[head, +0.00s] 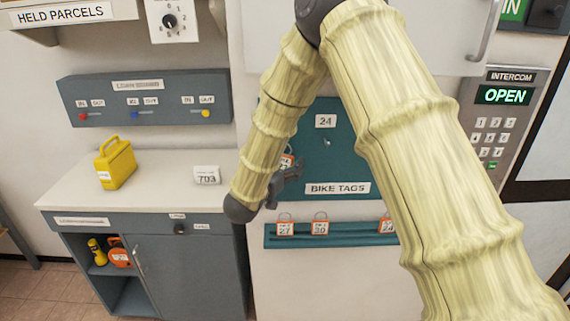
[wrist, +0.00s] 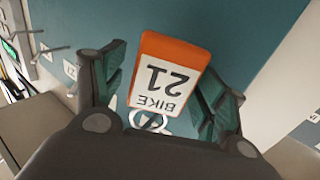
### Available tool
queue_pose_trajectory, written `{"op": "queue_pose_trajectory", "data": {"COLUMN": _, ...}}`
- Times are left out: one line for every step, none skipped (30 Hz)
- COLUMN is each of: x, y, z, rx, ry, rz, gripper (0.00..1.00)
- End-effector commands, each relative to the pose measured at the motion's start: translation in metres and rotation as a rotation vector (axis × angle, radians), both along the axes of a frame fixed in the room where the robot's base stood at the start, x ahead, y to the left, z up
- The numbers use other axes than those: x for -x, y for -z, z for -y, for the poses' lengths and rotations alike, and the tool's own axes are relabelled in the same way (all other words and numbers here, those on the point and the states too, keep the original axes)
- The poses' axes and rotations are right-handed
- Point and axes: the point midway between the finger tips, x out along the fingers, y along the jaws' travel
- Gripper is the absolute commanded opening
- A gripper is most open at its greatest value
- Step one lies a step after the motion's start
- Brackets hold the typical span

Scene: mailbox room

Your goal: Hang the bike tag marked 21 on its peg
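The bike tag marked 21 (wrist: 165,80) has an orange edge and a white face. In the wrist view it appears upside down between the fingers of my gripper (wrist: 168,85), its metal ring (wrist: 150,121) toward the palm. A narrow gap shows on the left side of the tag, and the fingers look spread. In the head view the tag (head: 287,161) is partly hidden beside my gripper (head: 283,186), in front of the teal board (head: 338,158). My arm hides the left part of the board. Whether the ring is on a peg cannot be seen.
A peg (head: 326,143) under label 24 (head: 325,121) is empty. Other tags (head: 320,226) hang on the teal rail (head: 345,238) below. An intercom (head: 492,120) is at right.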

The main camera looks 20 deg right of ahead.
Motion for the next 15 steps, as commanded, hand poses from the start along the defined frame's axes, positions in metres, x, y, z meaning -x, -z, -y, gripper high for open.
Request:
{"op": "queue_pose_trajectory", "data": {"x": 0.0, "y": 0.0, "z": 0.0, "rx": 0.0, "ry": 0.0, "rz": 0.0, "gripper": 0.75}}
{"op": "queue_pose_trajectory", "data": {"x": 0.0, "y": 0.0, "z": 0.0, "rx": 0.0, "ry": 0.0, "rz": 0.0, "gripper": 0.75}}
{"op": "queue_pose_trajectory", "data": {"x": 0.0, "y": 0.0, "z": 0.0, "rx": 0.0, "ry": 0.0, "rz": 0.0, "gripper": 0.75}}
{"op": "queue_pose_trajectory", "data": {"x": 0.0, "y": 0.0, "z": 0.0, "rx": 0.0, "ry": 0.0, "rz": 0.0, "gripper": 0.75}}
{"op": "queue_pose_trajectory", "data": {"x": 0.0, "y": 0.0, "z": 0.0, "rx": 0.0, "ry": 0.0, "rz": 0.0, "gripper": 0.75}}
{"op": "queue_pose_trajectory", "data": {"x": 0.0, "y": 0.0, "z": 0.0, "rx": 0.0, "ry": 0.0, "rz": 0.0, "gripper": 0.75}}
{"op": "queue_pose_trajectory", "data": {"x": 0.0, "y": 0.0, "z": 0.0, "rx": 0.0, "ry": 0.0, "rz": 0.0, "gripper": 0.75}}
{"op": "queue_pose_trajectory", "data": {"x": 0.0, "y": 0.0, "z": 0.0, "rx": 0.0, "ry": 0.0, "rz": 0.0, "gripper": 0.75}}
{"op": "queue_pose_trajectory", "data": {"x": 0.001, "y": 0.0, "z": -0.001, "rx": 0.0, "ry": 0.0, "rz": 0.0, "gripper": 0.75}}
{"op": "queue_pose_trajectory", "data": {"x": 0.001, "y": 0.0, "z": -0.002, "rx": 0.0, "ry": -0.001, "rz": 0.0, "gripper": 0.75}}
{"op": "queue_pose_trajectory", "data": {"x": 0.002, "y": 0.0, "z": -0.003, "rx": 0.001, "ry": -0.001, "rz": -0.001, "gripper": 0.75}}
{"op": "queue_pose_trajectory", "data": {"x": 0.004, "y": 0.0, "z": -0.005, "rx": 0.001, "ry": -0.002, "rz": -0.001, "gripper": 0.75}}
{"op": "queue_pose_trajectory", "data": {"x": 0.006, "y": 0.0, "z": -0.007, "rx": 0.001, "ry": -0.002, "rz": -0.001, "gripper": 0.75}}
{"op": "queue_pose_trajectory", "data": {"x": 0.008, "y": 0.0, "z": -0.01, "rx": 0.001, "ry": -0.002, "rz": -0.001, "gripper": 0.75}}
{"op": "queue_pose_trajectory", "data": {"x": 0.012, "y": 0.0, "z": -0.014, "rx": 0.001, "ry": -0.002, "rz": -0.001, "gripper": 0.75}}
